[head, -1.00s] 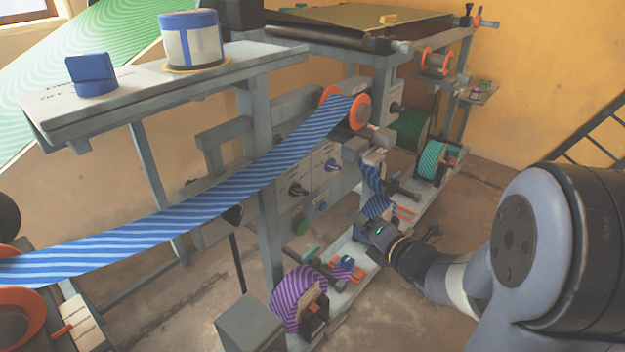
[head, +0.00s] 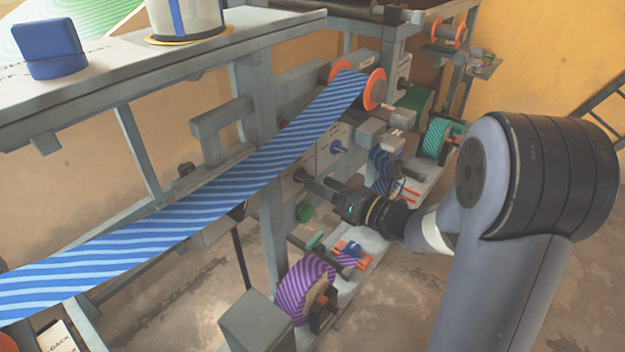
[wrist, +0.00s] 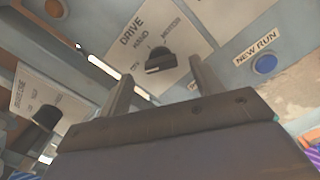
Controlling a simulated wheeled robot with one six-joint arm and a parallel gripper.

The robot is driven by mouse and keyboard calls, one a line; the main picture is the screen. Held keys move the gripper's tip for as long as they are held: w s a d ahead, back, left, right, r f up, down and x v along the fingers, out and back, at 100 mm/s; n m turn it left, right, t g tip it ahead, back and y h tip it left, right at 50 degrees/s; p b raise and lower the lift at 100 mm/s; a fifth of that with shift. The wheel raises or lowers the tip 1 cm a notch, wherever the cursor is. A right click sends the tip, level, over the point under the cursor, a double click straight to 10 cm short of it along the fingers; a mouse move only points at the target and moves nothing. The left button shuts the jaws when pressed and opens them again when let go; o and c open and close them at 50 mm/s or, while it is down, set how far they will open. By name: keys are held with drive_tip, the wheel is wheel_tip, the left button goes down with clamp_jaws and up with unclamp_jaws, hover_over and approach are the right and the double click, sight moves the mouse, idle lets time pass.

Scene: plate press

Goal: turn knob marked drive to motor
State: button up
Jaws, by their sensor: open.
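The black drive knob (wrist: 159,60) sits on a pale panel (wrist: 125,62) marked DRIVE in the wrist view. The lettering around it is partly readable, with HAND at the upper left; I cannot tell its exact setting. My gripper (wrist: 158,72) is open and empty, one finger on each side of the knob in the picture. The knob appears beyond the fingertips, and I see no contact. In the head view my gripper (head: 308,181) reaches left to the panel front, its fingers near the knob, which is largely hidden there.
A blue button (wrist: 264,64) under a NEW RUN label is right of the knob. Another dark knob (wrist: 46,117) is on a panel at left. In the head view, a green button (head: 305,212) lies below my fingers, and a blue striped web (head: 200,220) runs past the panels.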

sight(304, 177)
drive_tip(key=shift+x, duration=1.9)
drive_tip(key=shift+c, duration=0.4)
drive_tip(key=c, duration=0.9)
